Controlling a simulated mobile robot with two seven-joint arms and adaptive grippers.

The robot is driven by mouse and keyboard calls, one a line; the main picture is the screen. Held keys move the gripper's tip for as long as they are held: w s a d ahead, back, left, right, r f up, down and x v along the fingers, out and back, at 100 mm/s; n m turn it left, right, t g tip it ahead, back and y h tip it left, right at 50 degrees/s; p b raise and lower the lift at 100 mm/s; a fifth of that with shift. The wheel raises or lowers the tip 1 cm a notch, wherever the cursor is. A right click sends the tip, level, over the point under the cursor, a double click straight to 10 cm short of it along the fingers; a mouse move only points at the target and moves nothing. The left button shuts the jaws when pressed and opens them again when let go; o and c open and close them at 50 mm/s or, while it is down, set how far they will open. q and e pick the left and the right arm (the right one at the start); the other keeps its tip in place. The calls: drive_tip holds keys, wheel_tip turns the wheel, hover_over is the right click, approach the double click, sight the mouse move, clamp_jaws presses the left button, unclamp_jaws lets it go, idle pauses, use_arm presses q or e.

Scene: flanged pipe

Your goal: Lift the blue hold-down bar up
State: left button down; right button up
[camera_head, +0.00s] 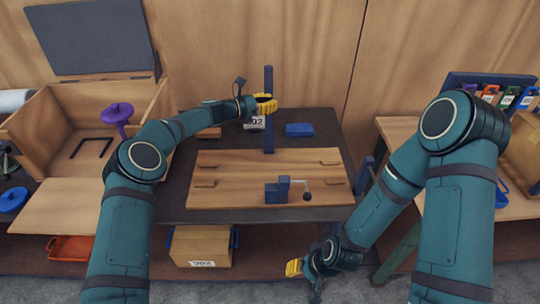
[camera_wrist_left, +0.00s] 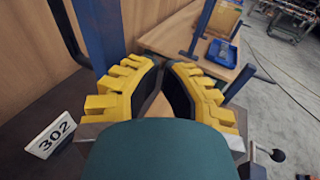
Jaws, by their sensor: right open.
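A dark blue upright bar (camera_head: 268,82) stands behind the wooden board; I take it for the hold-down bar. In the left wrist view a blue bar (camera_wrist_left: 98,28) rises beyond the left finger, which hides its lower part. My left gripper (camera_head: 265,104) overlaps the upright bar in the head view. In the left wrist view its yellow fingers (camera_wrist_left: 162,78) sit close together with a narrow gap at the tips and nothing visible between them. My right gripper (camera_head: 296,268) is low in front of the table, open and away from the bar.
A wooden board (camera_head: 230,168) with small wooden strips lies on the dark table. A blue block (camera_head: 277,190) with a crank handle (camera_head: 306,194) is at its front.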

use_arm(q)
drive_tip(key=s+a+r, duration=0.2)
drive_tip(key=s+a, duration=0.3)
drive_tip(key=s, duration=0.5)
drive_tip(key=shift+p, duration=0.45)
idle(0.4)
